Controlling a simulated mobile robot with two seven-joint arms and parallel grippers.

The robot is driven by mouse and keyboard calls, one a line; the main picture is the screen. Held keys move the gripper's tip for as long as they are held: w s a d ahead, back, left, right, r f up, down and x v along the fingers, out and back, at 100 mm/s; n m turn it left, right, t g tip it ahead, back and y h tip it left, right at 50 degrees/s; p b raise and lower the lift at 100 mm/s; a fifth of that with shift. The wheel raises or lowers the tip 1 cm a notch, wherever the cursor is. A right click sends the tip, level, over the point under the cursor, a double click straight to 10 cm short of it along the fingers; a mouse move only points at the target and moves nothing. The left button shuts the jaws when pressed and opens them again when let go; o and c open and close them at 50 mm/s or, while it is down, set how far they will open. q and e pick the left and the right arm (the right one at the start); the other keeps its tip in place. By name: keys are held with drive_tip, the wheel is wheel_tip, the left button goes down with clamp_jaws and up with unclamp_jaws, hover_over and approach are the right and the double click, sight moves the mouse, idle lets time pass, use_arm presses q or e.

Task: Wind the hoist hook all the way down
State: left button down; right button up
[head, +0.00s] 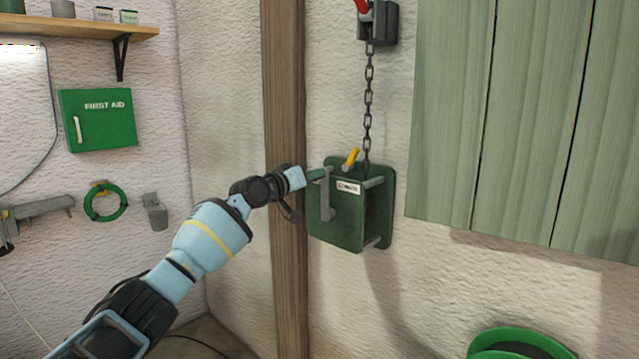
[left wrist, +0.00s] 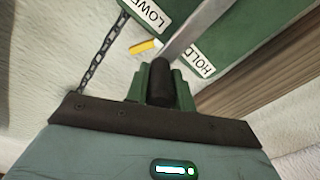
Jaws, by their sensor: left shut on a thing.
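The hoist winch is a green box (head: 350,225) on the wall, with a grey crank arm (head: 326,198) on its front. My left gripper (head: 318,174) is shut on the crank's dark handle (left wrist: 158,82), at the upper end of the crank arm. The crank arm also shows in the left wrist view (left wrist: 192,35). A yellow lever (head: 351,158) sticks out at the winch's top; plates reading LOWER (left wrist: 150,14) and HOLD (left wrist: 197,58) are near it. A dark chain (head: 368,95) runs up to a grey wall block (head: 383,22).
A wooden post (head: 285,90) stands just left of the winch, behind my left arm. Green panels (head: 500,120) hang to the right. A green first aid box (head: 97,120) and a green ring (head: 105,202) are on the left wall. A green reel (head: 520,342) is low right.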

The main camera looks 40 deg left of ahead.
use_arm(q)
drive_tip(key=shift+w+a+f+n+b, duration=0.1)
drive_tip(key=shift+a+f+n, duration=0.15)
drive_tip(key=shift+a+n, duration=0.55)
drive_tip(key=shift+w+a+f+n+b, duration=0.1)
drive_tip(key=shift+a+f+n+b, duration=0.1)
drive_tip(key=shift+a+n, duration=0.6)
drive_tip(key=shift+a+f+n+b, duration=0.1)
drive_tip(key=shift+a+f+n, duration=0.15)
drive_tip(key=shift+a+n, duration=0.55)
drive_tip(key=c, duration=1.2)
unclamp_jaws()
drive_tip(key=shift+s, duration=0.15)
drive_tip(key=shift+s+a, duration=0.2)
drive_tip(key=shift+s, duration=1.7)
drive_tip(key=shift+s+a, duration=0.15)
drive_tip(key=shift+s, duration=1.75)
